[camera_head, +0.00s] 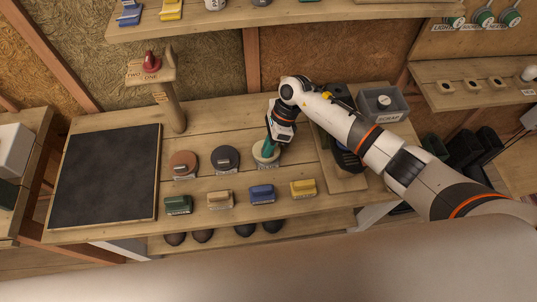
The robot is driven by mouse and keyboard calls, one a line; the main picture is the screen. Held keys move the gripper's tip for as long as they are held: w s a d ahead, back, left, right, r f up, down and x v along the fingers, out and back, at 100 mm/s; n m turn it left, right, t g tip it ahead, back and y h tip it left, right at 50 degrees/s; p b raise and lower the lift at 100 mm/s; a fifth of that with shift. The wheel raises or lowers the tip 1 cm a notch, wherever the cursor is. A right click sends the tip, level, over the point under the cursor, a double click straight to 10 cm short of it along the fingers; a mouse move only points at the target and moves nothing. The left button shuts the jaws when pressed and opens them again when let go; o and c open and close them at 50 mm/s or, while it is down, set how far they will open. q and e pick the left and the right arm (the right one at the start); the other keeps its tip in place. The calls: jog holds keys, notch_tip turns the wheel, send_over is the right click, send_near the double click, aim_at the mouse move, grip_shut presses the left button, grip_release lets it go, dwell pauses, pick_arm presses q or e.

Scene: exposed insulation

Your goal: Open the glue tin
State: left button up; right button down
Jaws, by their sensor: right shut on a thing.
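Three round, low tins with knobbed tops stand in a row on the wooden bench: a reddish-brown one (183,163), a dark grey one (226,158) and a pale cream one (266,158). Their labels are too small to read, so I cannot tell by name which is the glue tin. My right gripper (270,145) points down over the pale tin and is shut at its top, hiding the knob. Whether the lid is lifted off the tin cannot be told. My left gripper is not in view.
Green (178,205), tan (220,200), blue (262,195) and yellow (303,188) blocks line the bench's front. A dark mat (105,175) lies left, beside a wooden post (170,105). A grey SCRAP bin (383,104) stands at the back right, behind my right arm.

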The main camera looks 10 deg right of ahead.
aim_at(263, 149)
jog(key=w+g+b, duration=0.1)
jog(key=b, duration=0.2)
jog(key=w+r+g+b, duration=0.1)
jog(key=g+b, duration=0.1)
jog(key=b, duration=0.2)
jog(key=shift+w+m, duration=0.1)
jog(key=shift+m, duration=0.3)
jog(key=shift+w+r+g+b, duration=0.1)
jog(key=shift+r+g+b, duration=0.25)
jog(key=shift+b, duration=0.25)
jog(key=c, duration=1.4)
grip_release()
jog(key=shift+c, duration=0.2)
jog(key=shift+w+r, duration=0.1)
jog(key=b+v, duration=0.2)
jog(key=v, duration=0.9)
jog(key=shift+w+d+r+b, duration=0.25)
jog(key=shift+w+b, duration=0.05)
jog(key=shift+b, duration=0.05)
